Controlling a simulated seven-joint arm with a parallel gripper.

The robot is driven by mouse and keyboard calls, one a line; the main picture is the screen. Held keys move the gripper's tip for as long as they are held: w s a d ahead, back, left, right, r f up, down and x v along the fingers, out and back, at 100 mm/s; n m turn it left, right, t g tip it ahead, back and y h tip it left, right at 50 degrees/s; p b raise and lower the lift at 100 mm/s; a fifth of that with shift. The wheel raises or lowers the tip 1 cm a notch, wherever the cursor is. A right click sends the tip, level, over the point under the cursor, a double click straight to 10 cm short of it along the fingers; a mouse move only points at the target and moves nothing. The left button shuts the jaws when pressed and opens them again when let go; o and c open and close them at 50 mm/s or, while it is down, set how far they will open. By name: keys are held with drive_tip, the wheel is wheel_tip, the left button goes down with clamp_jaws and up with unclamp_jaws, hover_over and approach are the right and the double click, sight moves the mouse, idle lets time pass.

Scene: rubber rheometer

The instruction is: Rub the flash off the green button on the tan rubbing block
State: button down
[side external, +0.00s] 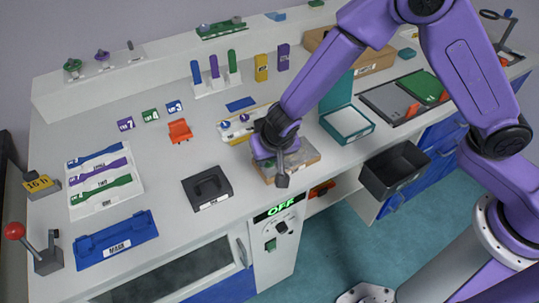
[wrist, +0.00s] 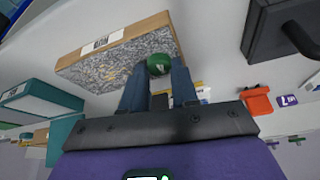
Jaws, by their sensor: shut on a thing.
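The rubbing block (side external: 306,158) lies near the front edge of the bench, with tan sides and a speckled grey top. In the wrist view the block (wrist: 110,62) fills the upper left, with a white label on its side. My gripper (wrist: 159,72) is shut on the green button (wrist: 159,64), which sits between the fingertips at the right end of the block's speckled face. I cannot tell whether the button touches the block. In the side view my gripper (side external: 282,178) is over the block and hides part of it; the button is hidden there.
A dark box with a handle (side external: 207,187) lies left of the block. A teal box (side external: 347,122) stands behind right, and a black bin (side external: 393,170) is at right. A tan and white fixture (side external: 240,126) lies just behind. Bench between the dark box and orange piece (side external: 180,131) is clear.

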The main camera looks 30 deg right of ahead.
sight(295, 156)
drive_tip(key=shift+d+f, duration=0.15)
drive_tip(key=shift+d, duration=5.35)
drive_tip(key=shift+s+a, duration=0.1)
drive_tip(key=shift+a, duration=1.75)
drive_tip(key=shift+a+r, duration=0.15)
drive_tip(key=shift+a, duration=0.8)
drive_tip(key=shift+a+r, duration=0.1)
drive_tip(key=shift+a, duration=0.85)
drive_tip(key=shift+a, duration=0.1)
